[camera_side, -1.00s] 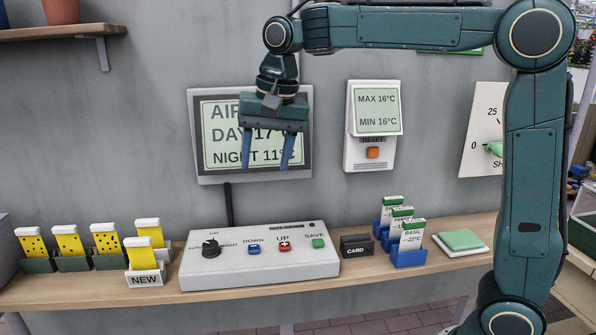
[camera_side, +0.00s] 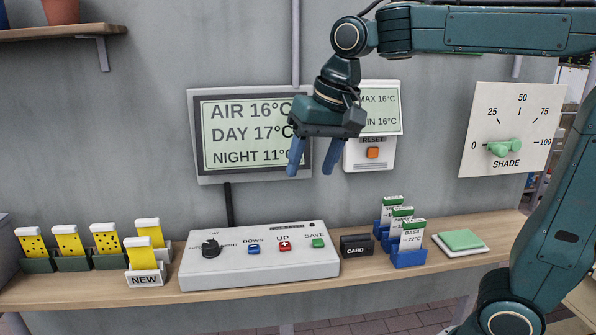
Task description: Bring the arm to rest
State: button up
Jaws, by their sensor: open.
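My gripper (camera_side: 312,171) hangs in the air in front of the wall, pointing down. Its two blue fingers are apart with nothing between them. It is above the grey control box (camera_side: 200,270) and touches nothing. It covers the right edge of the display (camera_side: 235,112), which reads AIR 16°C, DAY 17°C, NIGHT 11°C. It also covers part of the MAX/MIN unit (camera_side: 388,155) to the right, which has an orange RESET button (camera_side: 373,152).
On the bench (camera_side: 420,277) stand yellow cards (camera_side: 106,239) in holders at the left, a black CARD slot (camera_side: 356,246), white-and-green labels (camera_side: 411,235) in blue holders and a green pad (camera_side: 461,239). A SHADE dial (camera_side: 504,147) is on the right wall. A shelf (camera_side: 60,32) juts out at upper left.

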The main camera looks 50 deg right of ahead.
jog(key=shift+s, duration=0.1)
dwell(0.3)
jog(key=s+d+f+n+t, duration=0.1)
jog(key=s+f+n, duration=0.1)
jog(key=s+f, duration=0.2)
jog(key=s+d+f+n+t, duration=0.1)
jog(key=s+f+n, duration=0.2)
jog(key=s, duration=0.8)
jog(key=shift+s+d+f, duration=0.15)
jog(key=shift+d+f, duration=0.2)
dwell(0.4)
